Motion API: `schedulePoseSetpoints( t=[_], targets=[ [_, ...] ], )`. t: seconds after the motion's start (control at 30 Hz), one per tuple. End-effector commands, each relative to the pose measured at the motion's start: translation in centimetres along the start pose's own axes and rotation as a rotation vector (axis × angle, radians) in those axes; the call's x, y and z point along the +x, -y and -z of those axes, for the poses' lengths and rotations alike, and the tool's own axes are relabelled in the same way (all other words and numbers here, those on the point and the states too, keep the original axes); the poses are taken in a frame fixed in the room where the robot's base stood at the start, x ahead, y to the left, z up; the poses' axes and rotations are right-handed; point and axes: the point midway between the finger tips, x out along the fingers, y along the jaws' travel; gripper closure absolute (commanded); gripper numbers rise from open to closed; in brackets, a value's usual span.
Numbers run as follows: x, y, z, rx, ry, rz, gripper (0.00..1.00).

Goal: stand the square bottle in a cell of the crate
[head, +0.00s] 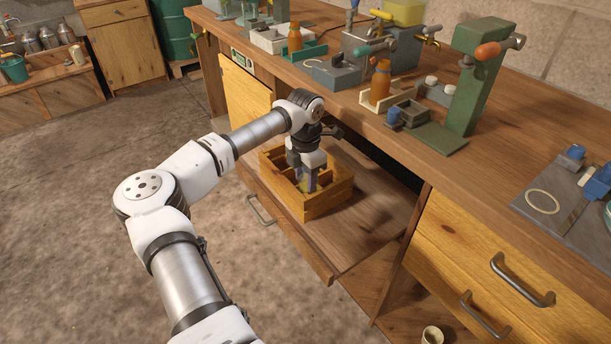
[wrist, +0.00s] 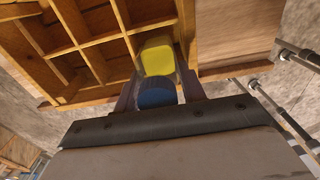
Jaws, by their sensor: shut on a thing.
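The wooden crate (head: 325,204) with its grid of cells sits on the pulled-out shelf under the bench. It also fills the upper part of the wrist view (wrist: 90,42). My gripper (head: 306,186) points down into the near part of the crate. In the wrist view my gripper (wrist: 158,97) is shut on the square bottle (wrist: 157,54), which has a yellow body and a blue cap. The bottle is at a cell beside the crate's outer wall. Its far end is out of sight, so I cannot tell whether it touches the cell floor.
The shelf (head: 375,225) is bare to the right of the crate. The bench top (head: 340,105) overhangs behind, with orange bottles (head: 380,80) and a green stand (head: 478,85) on it. A drawer front with metal handles (head: 522,280) is at the right.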

Motion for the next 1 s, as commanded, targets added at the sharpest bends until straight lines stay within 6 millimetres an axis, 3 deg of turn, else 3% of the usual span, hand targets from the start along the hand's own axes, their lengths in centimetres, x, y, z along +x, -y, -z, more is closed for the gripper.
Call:
schedulePoseSetpoints(
  t=[0.17,0.2,0.33,0.67,0.83,1.0],
  targets=[
    [0.2,0.0,0.0,0.0,0.0,0.0,0.96],
    [0.3,0.0,0.0,0.0,0.0,0.0,0.56],
    [0.2,0.0,0.0,0.0,0.0,0.0,0.39],
    [-0.4,0.0,0.0,0.0,0.001,0.0,0.38],
    [-2.6,-0.1,0.0,0.0,0.001,-0.004,0.38],
    [-6.5,-0.1,0.0,-0.001,0.001,-0.004,0.38]
  ],
)
